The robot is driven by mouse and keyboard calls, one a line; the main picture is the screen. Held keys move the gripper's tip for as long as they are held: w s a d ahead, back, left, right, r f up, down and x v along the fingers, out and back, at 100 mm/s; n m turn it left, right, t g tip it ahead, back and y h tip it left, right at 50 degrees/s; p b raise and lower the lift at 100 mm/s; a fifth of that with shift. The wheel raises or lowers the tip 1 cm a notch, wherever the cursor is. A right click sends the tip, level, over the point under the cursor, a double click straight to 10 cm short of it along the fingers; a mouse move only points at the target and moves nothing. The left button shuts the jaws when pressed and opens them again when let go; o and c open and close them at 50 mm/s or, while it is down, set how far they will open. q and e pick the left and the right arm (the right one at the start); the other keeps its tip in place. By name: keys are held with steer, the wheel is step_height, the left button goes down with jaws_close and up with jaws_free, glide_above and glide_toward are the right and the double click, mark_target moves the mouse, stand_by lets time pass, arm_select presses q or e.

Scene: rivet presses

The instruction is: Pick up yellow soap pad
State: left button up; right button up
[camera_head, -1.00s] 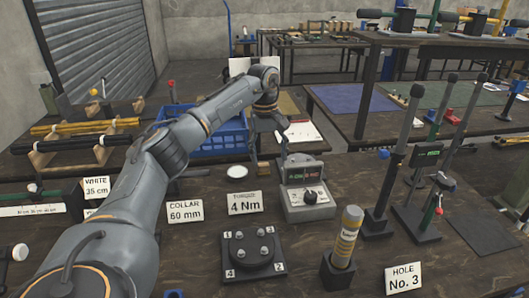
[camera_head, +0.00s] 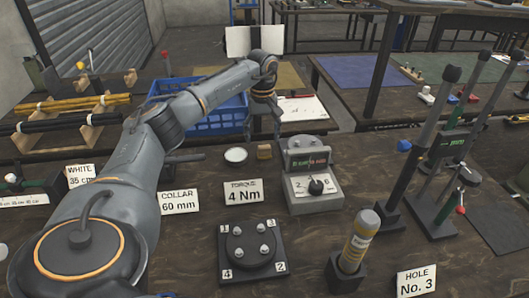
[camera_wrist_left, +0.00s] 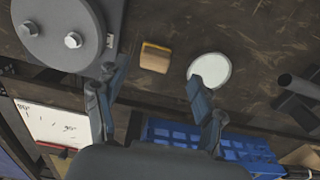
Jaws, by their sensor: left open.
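The yellow soap pad (camera_head: 264,152) is a small tan-yellow block lying on the dark workbench, just right of a round white disc (camera_head: 235,155). In the left wrist view the pad (camera_wrist_left: 155,57) shows a yellow edge and a brown face. My left gripper (camera_head: 265,127) is open and appears just behind the pad in the head view. In the left wrist view its two fingers (camera_wrist_left: 158,74) frame the pad, with nothing held; the right finger overlaps the white disc (camera_wrist_left: 213,68). I cannot tell the exact height above the pad. My right gripper is not in view.
A grey torque device (camera_head: 313,188) stands close right of the pad. A blue crate (camera_head: 215,122) is behind on the left. Signs, a black bolt plate (camera_head: 252,250) and a yellow-grey cylinder (camera_head: 358,240) stand nearer. Tall black presses (camera_head: 405,180) are at the right.

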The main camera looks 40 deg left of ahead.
mark_target(264, 146)
arm_select(q)
steer(key=f, duration=0.5)
steer(key=shift+w+p, duration=0.3)
steer(key=shift+w, duration=0.05)
steer(key=shift+d, duration=0.1)
steer(key=c, duration=1.2)
